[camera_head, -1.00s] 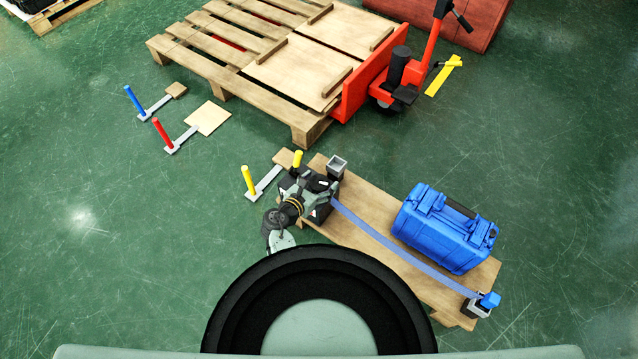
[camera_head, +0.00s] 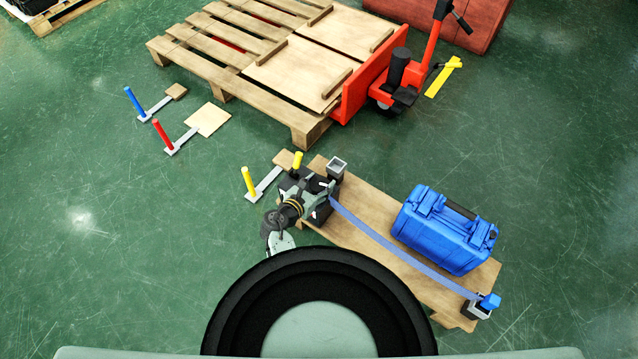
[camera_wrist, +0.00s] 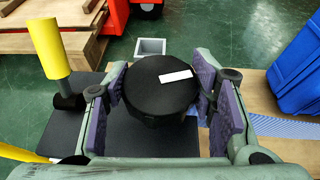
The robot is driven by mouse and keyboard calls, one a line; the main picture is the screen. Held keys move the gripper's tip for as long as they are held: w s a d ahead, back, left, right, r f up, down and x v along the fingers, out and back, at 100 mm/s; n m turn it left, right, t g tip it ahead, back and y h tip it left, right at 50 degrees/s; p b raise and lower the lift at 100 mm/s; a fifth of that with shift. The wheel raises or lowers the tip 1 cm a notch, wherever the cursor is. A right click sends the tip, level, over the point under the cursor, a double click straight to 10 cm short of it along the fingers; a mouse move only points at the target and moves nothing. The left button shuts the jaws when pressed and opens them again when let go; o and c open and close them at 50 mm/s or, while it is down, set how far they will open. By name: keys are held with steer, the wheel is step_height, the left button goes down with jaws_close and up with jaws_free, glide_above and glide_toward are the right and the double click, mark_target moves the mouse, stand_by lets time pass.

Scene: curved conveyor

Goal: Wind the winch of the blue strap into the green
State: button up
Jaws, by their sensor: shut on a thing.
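The blue strap (camera_head: 400,247) runs straight from the winch along a wooden board (camera_head: 370,210) to a blue end piece (camera_head: 490,300) at the lower right. The winch's round black knob (camera_wrist: 150,98) has a white mark on top, seen in the wrist view. In the head view my gripper (camera_head: 318,190) hides most of the winch. The strap also shows right of the fingers in the wrist view (camera_wrist: 285,127). I cannot make out a green zone on the winch.
A blue case (camera_head: 440,230) lies on the board beside the strap. A yellow lever (camera_wrist: 48,48) stands close left of my gripper. Yellow, red (camera_head: 162,133) and blue levers stand on the floor. A pallet (camera_head: 225,50) and red pallet jack (camera_head: 365,85) are behind.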

steer(key=m+g+h+b, duration=0.1)
steer(key=m+g+h, duration=0.1)
steer(key=m, duration=0.1)
steer(key=shift+w+a+h, duration=0.1)
steer(key=shift+w+h, duration=0.05)
steer(key=shift+h, duration=0.25)
steer(key=m+g+h+b, duration=0.1)
steer(key=m+g+h, duration=0.1)
steer(key=m+g, duration=0.1)
steer(key=shift+f+m+g+b, duration=0.1)
steer(key=shift+m+g+b, duration=0.2)
steer(key=shift+g+b, duration=0.1)
steer(key=m+g+h+b, duration=0.1)
steer(key=m+g+b, duration=0.1)
steer(key=m+g, duration=0.1)
steer(key=shift+g, duration=0.4)
steer(key=shift+m+g+b, duration=1)
steer(key=shift+b, duration=0.05)
steer(key=o, duration=1.1)
steer(key=shift+o, duration=0.2)
